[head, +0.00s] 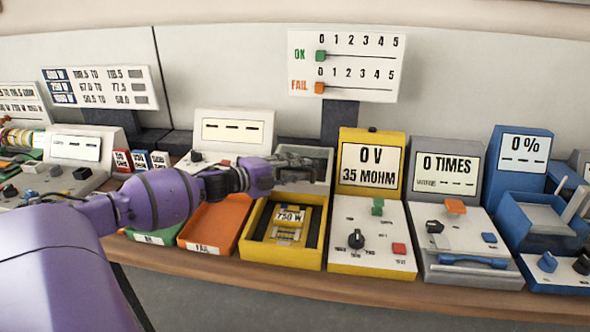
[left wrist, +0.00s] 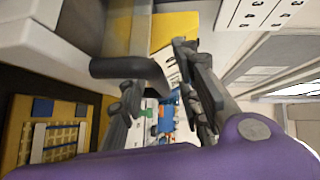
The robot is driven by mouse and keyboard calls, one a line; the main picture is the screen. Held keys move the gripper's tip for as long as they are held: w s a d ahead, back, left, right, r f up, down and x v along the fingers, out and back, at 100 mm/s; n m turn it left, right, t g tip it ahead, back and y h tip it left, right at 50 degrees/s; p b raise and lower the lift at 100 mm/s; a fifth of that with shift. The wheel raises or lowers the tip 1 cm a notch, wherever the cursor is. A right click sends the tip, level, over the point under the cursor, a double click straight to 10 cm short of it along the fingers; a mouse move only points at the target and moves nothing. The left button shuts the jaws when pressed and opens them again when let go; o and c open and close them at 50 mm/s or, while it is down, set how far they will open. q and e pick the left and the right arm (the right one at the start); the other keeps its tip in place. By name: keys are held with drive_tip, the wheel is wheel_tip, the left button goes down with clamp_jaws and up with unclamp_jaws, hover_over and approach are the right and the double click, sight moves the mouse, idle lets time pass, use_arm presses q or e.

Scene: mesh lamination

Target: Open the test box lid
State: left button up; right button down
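The yellow test box (head: 254,242) stands at the middle of the bench with a "750 W" part (head: 289,218) inside; its top is uncovered. Its see-through, grey-framed lid (head: 318,157) appears raised upright at the back of the box. My left gripper (head: 295,167) is in front of this lid, above the back of the box. In the left wrist view, the lid's dark handle (left wrist: 130,70) is close to the fingertips, and the fingers (left wrist: 160,75) are spread apart. I cannot tell whether they touch the handle. My right gripper is not in view.
A green tray (head: 150,238) and an orange tray (head: 213,225) lie left of the box. A yellow "0 V" meter (head: 370,215) stands close on its right, then a "0 TIMES" unit (head: 455,225) and a blue unit (head: 518,160). A slider board (head: 345,62) rises behind.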

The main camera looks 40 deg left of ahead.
use_arm(q)
drive_tip(key=v, duration=1.2)
idle(0.6)
